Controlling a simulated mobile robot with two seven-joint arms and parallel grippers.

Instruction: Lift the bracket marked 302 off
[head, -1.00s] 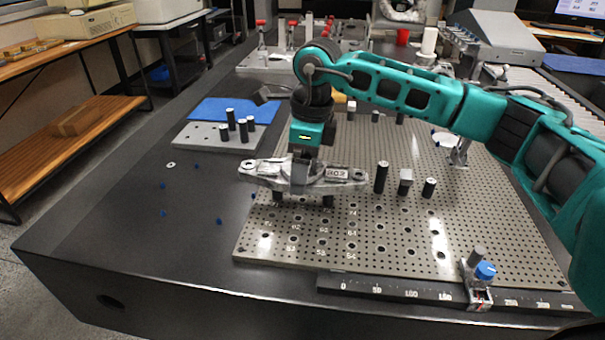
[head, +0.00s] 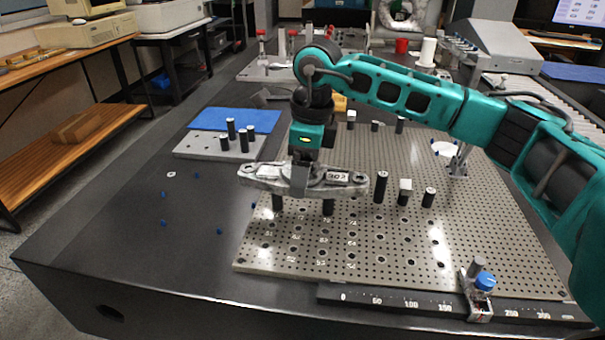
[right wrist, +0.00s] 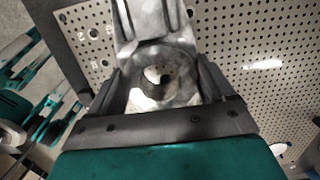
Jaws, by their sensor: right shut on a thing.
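My right gripper (head: 304,168) comes down from above and is shut on the bracket's middle. In the right wrist view, the bracket's round hub (right wrist: 160,75) sits between my fingers. My left gripper is not in view.
Dark posts (head: 381,188) and a metal-topped block (head: 405,190) stand close right of the bracket. A small plate with posts (head: 205,148) and a blue mat (head: 250,120) lie back left. A blue-knobbed fixture (head: 482,285) is at the front ruler. The dark table at left is mostly clear.

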